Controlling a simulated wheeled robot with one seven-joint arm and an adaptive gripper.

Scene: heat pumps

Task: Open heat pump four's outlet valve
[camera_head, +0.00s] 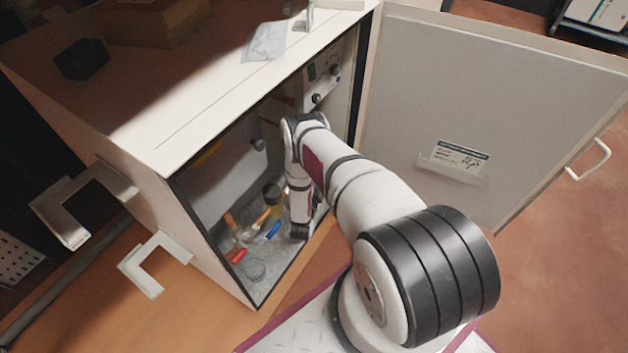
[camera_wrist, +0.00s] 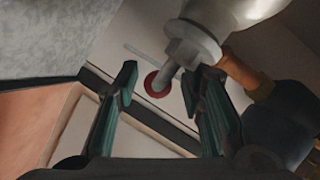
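The open heat pump cabinet (camera_head: 165,175) stands at the left in the head view. On its grey floor are fittings with a blue handle (camera_head: 273,230), a red handle (camera_head: 239,256) and an orange handle (camera_head: 262,218). I cannot tell which is the outlet valve. My arm reaches inside and hides part of the interior. In the wrist view my gripper (camera_wrist: 165,85) has its two fingers apart. A grey metal fitting (camera_wrist: 193,50) with a red ring (camera_wrist: 157,84) at its base shows between and beyond the fingertips. I see no clear contact.
The cabinet door (camera_head: 490,110) stands wide open to the right of my arm. Bracket-like handles (camera_head: 155,265) stick out at the left front. A copper-coloured pipe (camera_wrist: 240,70) and a dark rounded part (camera_wrist: 285,120) lie close to the right finger.

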